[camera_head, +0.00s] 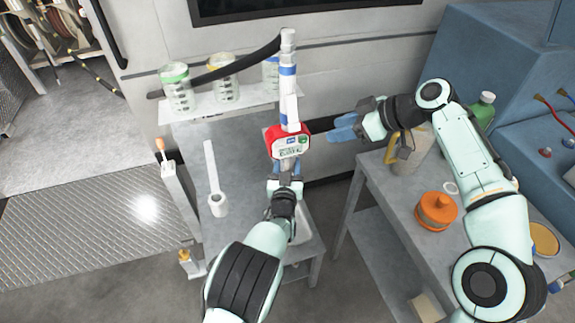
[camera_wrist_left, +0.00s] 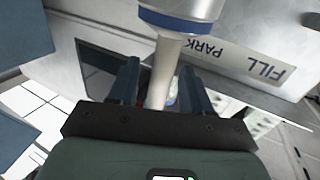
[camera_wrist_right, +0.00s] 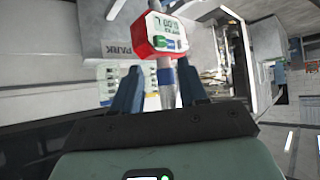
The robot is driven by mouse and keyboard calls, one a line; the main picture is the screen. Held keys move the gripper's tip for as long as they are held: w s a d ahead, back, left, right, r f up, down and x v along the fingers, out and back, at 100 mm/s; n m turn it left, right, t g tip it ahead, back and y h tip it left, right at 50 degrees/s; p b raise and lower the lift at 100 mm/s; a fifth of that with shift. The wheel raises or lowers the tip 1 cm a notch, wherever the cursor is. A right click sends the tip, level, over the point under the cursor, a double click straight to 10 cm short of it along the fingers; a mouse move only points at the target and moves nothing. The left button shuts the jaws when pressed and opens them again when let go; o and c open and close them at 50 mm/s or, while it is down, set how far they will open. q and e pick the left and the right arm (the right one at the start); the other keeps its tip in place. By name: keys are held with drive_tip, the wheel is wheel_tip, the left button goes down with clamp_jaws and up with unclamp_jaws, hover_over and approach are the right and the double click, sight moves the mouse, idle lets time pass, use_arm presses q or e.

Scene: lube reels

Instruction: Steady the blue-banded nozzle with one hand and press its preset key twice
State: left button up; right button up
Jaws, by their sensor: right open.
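The blue-banded nozzle (camera_head: 288,85) stands upright in the head view, with a red meter body (camera_head: 274,143) at its lower part. The meter carries a lit display and small green and blue keys. In the right wrist view the meter (camera_wrist_right: 140,42) shows beyond the fingertips. My left gripper (camera_head: 286,168) is just below the meter. In the left wrist view its fingers are apart, with a pale tube (camera_wrist_left: 165,75) between them; contact is unclear. My right gripper (camera_head: 345,130) is open and empty, to the right of the meter and apart from it.
Jars with green (camera_head: 178,88) and yellow (camera_head: 223,80) lids stand on the shelf behind. A white dipper (camera_head: 217,200) lies on the left bench. An orange container (camera_head: 436,210) and a jug stand on the right bench. A FILL PARK label (camera_wrist_left: 235,60) is near my left gripper.

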use_arm(q)
clamp_jaws()
use_arm(e)
clamp_jaws()
idle(1.4)
